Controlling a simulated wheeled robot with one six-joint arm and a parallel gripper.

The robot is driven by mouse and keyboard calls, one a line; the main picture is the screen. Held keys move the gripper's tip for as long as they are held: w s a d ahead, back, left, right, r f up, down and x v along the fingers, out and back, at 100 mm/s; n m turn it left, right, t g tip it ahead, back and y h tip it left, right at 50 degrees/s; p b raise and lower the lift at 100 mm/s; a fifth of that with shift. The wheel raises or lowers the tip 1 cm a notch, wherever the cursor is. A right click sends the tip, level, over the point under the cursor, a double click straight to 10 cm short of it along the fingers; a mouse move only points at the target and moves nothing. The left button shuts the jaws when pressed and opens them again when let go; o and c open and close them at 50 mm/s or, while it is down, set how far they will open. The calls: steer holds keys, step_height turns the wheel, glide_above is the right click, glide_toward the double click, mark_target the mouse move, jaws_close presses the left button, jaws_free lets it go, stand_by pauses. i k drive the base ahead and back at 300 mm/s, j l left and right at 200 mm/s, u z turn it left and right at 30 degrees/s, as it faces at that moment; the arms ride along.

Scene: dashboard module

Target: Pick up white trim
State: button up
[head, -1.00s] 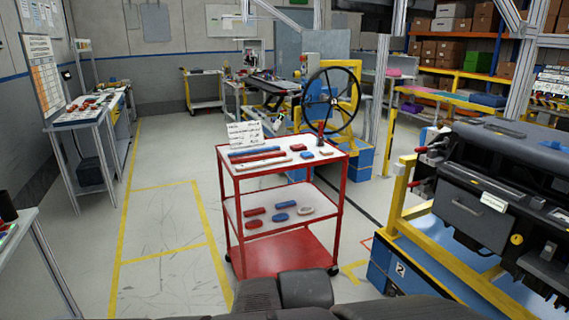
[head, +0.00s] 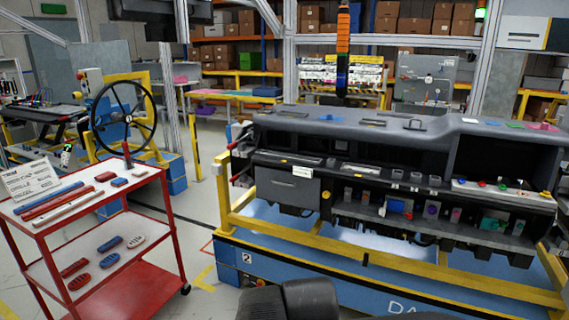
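The white trim (head: 68,208) is a long thin strip on the top shelf of a red cart (head: 92,238) at the left of the head view. It lies beside a long red strip (head: 54,204) and a long blue strip (head: 45,198), roughly parallel to them. My gripper is not in view. Dark parts of my own body show at the bottom edge.
A large dark dashboard (head: 400,150) on a yellow and blue stand (head: 300,272) fills the middle and right. Some floor shows between cart and stand.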

mark_target(43, 220)
steer(key=z, duration=0.85)
steer(key=u, duration=2.25)
